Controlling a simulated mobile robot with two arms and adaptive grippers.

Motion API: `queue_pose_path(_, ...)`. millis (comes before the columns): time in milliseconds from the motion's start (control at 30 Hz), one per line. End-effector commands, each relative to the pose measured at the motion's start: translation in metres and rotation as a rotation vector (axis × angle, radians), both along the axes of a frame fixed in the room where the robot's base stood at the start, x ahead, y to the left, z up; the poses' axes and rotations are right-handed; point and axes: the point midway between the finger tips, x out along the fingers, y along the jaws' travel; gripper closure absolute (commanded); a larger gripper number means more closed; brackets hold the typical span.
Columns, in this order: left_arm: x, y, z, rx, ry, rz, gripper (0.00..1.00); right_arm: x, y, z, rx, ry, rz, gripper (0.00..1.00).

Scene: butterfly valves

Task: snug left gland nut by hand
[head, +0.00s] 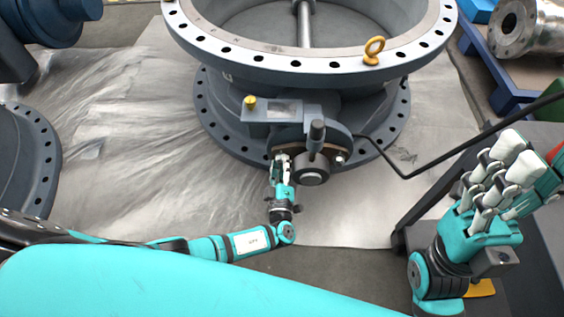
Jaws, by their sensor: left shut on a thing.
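A large grey butterfly valve (309,61) lies with its bore facing up. On its near side is a grey actuator-side neck with a shaft end (311,174) and a dark upright handle (316,135). A bright gland nut (340,157) shows to the right of the shaft. My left gripper (281,160) reaches up to the left side of the gland and is shut on the left gland nut, which its fingers hide. My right gripper (513,158) is raised at the right, away from the valve; its finger gap is unclear.
A yellow lifting eye (374,50) stands on the valve's flange and a yellow plug (250,102) on its neck. A black bent bar (440,158) runs at the right beside a dark cart. Another flange (30,155) stands at the left. The sheeted floor (140,130) between is clear.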

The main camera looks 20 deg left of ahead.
Motion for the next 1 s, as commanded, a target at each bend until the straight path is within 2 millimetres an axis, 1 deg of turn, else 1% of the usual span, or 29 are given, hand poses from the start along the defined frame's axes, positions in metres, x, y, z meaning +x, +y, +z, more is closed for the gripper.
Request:
queue_pose_path(367,-0.001,-0.001,-0.001,0.004,0.003,-0.001,1.00,0.001,0.000,0.000,-0.002,0.005,0.000,0.60)
queue_pose_path(400,-0.001,-0.001,-0.001,0.004,0.003,-0.001,0.69,0.001,0.000,0.000,-0.002,0.005,0.000,0.60)
queue_pose_path(567,0.000,-0.001,-0.001,0.003,0.002,0.000,0.49,0.001,0.000,0.000,-0.002,0.005,0.000,0.60)
queue_pose_path(867,-0.002,-0.001,-0.001,0.003,0.002,0.000,0.48,0.001,0.000,0.001,-0.001,0.005,-0.002,0.60)
queue_pose_path(1000,-0.017,-0.005,-0.001,0.002,0.003,-0.001,0.48,0.001,0.000,0.001,-0.001,0.005,-0.002,0.60)
